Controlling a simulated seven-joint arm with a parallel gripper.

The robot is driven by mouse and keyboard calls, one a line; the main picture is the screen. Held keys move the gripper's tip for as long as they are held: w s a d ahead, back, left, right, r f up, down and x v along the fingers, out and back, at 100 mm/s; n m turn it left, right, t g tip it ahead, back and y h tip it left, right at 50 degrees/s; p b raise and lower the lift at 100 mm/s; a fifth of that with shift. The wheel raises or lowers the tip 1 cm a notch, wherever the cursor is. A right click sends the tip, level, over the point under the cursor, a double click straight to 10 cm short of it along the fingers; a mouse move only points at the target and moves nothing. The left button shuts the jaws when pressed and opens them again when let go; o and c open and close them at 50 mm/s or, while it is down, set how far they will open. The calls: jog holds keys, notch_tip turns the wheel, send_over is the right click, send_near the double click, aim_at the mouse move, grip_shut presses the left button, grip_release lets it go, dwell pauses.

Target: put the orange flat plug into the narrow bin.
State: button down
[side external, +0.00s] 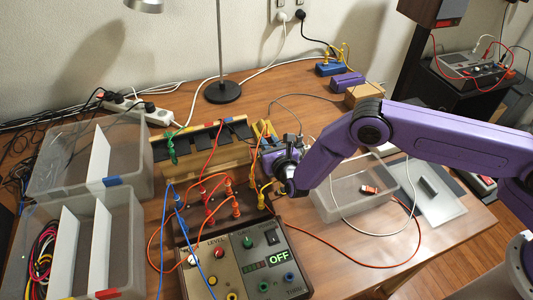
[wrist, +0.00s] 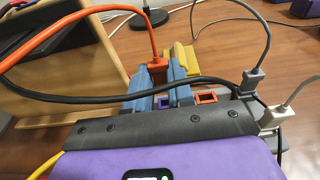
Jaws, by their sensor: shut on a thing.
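My gripper (wrist: 158,76) is over the wooden rack area in the middle of the table. In the wrist view its blue fingers are shut on an orange plug (wrist: 157,63), with an orange cable rising from it. In the side view my gripper (side external: 268,165) is beside the rack's right end, and the held plug cannot be made out. Clear bins with white dividers stand at the left: a rear one (side external: 130,172) and a front one (side external: 128,245). I cannot tell which is the narrow bin. A clear tray (side external: 335,212) at the right holds an orange-red connector (side external: 370,189).
The wooden rack (side external: 205,160) carries hanging leads. A control panel (side external: 240,262) with red, blue and orange cables stands in front. Yellow plugs (wrist: 183,55) are just behind my fingers. Loose cables cross the wrist view. Bare table shows behind the rack.

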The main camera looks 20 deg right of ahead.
notch_tip(320, 180, up, 13)
jog(key=s+d, duration=0.7)
jog(key=s, duration=0.4)
jog(key=s+d, duration=0.6)
jog(key=s, duration=0.4)
notch_tip(320, 180, down, 10)
jog(key=shift+s, duration=0.15)
dwell(0.3)
jog(key=shift+a, duration=0.1)
jog(key=c, duration=0.9)
grip_release()
